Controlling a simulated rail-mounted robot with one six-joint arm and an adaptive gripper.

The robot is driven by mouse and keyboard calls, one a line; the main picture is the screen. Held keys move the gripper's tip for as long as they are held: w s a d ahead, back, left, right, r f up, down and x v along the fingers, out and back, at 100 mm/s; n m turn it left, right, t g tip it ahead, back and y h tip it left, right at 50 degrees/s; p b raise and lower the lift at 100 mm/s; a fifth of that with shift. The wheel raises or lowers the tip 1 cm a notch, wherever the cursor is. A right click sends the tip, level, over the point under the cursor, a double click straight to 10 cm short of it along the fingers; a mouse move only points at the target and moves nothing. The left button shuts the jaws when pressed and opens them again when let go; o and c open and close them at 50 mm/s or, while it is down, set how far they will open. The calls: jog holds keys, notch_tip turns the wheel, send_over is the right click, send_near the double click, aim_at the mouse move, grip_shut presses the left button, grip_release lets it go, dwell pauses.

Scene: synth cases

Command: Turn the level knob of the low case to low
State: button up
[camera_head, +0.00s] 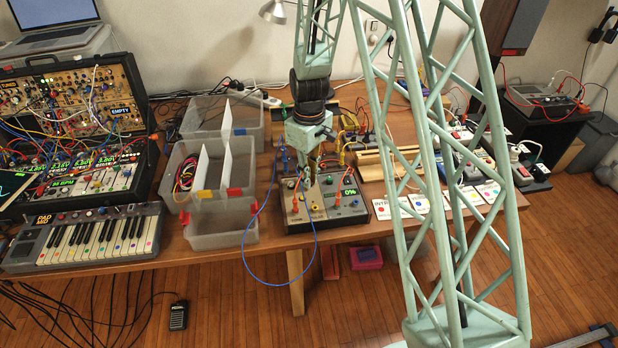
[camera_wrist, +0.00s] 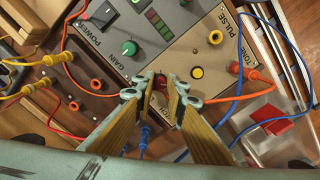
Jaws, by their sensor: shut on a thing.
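The low case (camera_head: 345,212) is a grey box with knobs, jacks and a display reading 0%, standing at the table's front edge. My gripper (camera_head: 307,176) reaches down onto its panel from above. In the wrist view my gripper (camera_wrist: 161,88) has its wood-coloured fingers closed around a small dark red knob (camera_wrist: 161,82). The fingers hide most of this knob, its pointer and its label, so I cannot read its setting. A green GAIN knob (camera_wrist: 130,48) is up and left of the fingers.
Orange plugs (camera_wrist: 235,67) and blue and orange cables lie around the fingers. Grey bins (camera_head: 222,225) stand left of the case.

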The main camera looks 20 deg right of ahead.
jog(key=shift+n, duration=0.5)
jog(key=o, duration=0.9)
jog(key=shift+r, duration=0.15)
jog(key=shift+r, duration=5.85)
jog(key=shift+r, duration=0.1)
